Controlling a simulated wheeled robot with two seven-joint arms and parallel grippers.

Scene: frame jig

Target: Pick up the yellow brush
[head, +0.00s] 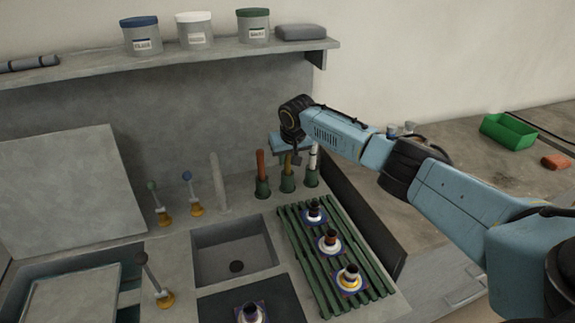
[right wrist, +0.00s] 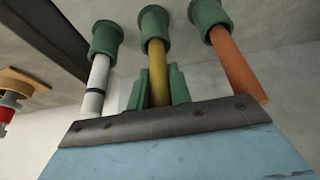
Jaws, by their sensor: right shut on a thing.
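The yellow brush (head: 287,167) stands upright in the middle one of three green cups (head: 287,184) at the back of the counter. My right gripper (head: 289,153) is over it from above, shut on the handle. In the right wrist view the yellow handle (right wrist: 157,70) runs from its green cup (right wrist: 154,22) to between the green fingers of my gripper (right wrist: 157,90). The brush's lower end is hidden inside the cup. My left gripper is not in view.
An orange handle (head: 260,162) and a white handle (head: 313,160) with a dark band stand close on either side in their own cups. A green slatted rack (head: 325,280) with several small parts lies in front. A sink (head: 225,245) is left of it. A shelf (head: 170,58) hangs behind.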

